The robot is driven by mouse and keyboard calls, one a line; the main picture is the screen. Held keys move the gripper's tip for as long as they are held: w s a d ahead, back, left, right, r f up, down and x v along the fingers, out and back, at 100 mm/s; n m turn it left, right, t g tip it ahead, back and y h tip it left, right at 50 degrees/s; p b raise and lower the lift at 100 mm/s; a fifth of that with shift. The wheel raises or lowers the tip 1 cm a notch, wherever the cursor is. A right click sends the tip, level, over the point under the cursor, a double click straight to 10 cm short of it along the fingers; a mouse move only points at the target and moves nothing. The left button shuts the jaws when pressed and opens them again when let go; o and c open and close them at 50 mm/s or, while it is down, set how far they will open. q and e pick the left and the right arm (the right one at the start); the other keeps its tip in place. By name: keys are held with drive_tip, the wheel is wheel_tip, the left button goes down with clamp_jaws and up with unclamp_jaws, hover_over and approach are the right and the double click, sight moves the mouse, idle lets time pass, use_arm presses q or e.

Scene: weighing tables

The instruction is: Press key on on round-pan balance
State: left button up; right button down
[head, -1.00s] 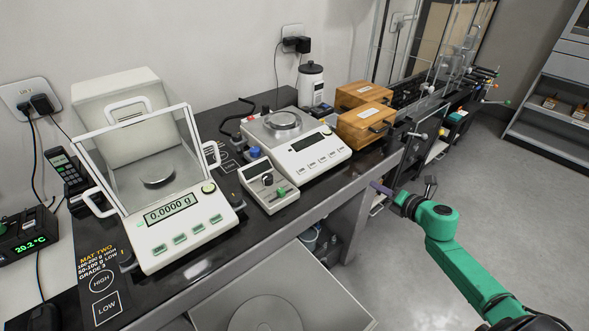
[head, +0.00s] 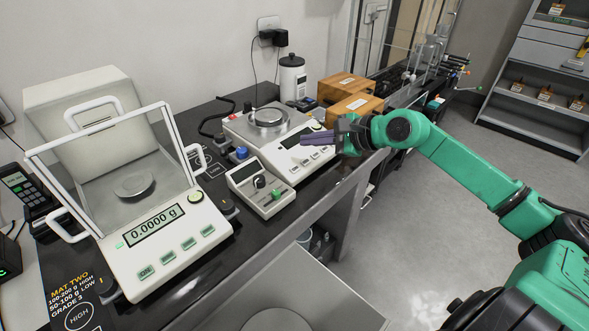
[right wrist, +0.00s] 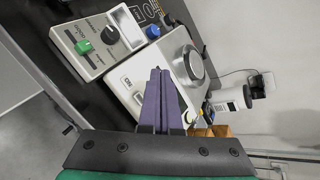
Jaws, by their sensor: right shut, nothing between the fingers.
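The round-pan balance (head: 262,140) is the white unit with a bare round steel pan (head: 269,117), behind the small control box. Its dark display (head: 294,138) shows no readable digits and is partly covered by my right gripper. My right gripper (head: 303,138) has purple fingers, shut and empty, over the balance's front panel. In the right wrist view the fingers (right wrist: 157,75) lie across the balance's front panel (right wrist: 125,82) and hide most of its keys; one key by the left edge shows. I cannot tell whether the tips touch it. My left gripper is not in view.
A shielded balance (head: 150,253) reading 0.0000 g stands at left. A control box (head: 260,190) with a green switch sits close to the round-pan balance. Wooden boxes (head: 353,107) and a white bottle (head: 291,77) stand behind. The floor at right is clear.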

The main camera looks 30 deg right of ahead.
drive_tip(key=f+b, duration=0.1)
drive_tip(key=f, duration=0.1)
drive_tip(key=w+f+b, duration=0.1)
drive_tip(key=f, duration=0.2)
drive_tip(key=w+f+b, duration=0.1)
drive_tip(key=f, duration=0.1)
drive_tip(key=shift+w+a+f+b, duration=0.1)
drive_tip(key=shift+a+f+b, duration=0.2)
drive_tip(key=shift+b, duration=0.1)
idle(1.5)
drive_tip(key=shift+w+f+b, duration=0.1)
drive_tip(key=shift+f+b, duration=0.3)
drive_tip(key=shift+b, duration=0.1)
drive_tip(key=shift+w+a+f+b, duration=0.1)
drive_tip(key=shift+f+b, duration=0.25)
drive_tip(key=shift+b, duration=0.1)
idle(0.6)
drive_tip(key=shift+s+r, duration=0.2)
drive_tip(key=shift+r, duration=0.55)
drive_tip(key=r, duration=0.1)
drive_tip(key=s+r+b, duration=0.1)
drive_tip(key=r, duration=0.2)
drive_tip(key=shift+s+d+r, duration=0.2)
drive_tip(key=shift+d+r, duration=0.1)
drive_tip(key=shift+r, duration=0.1)
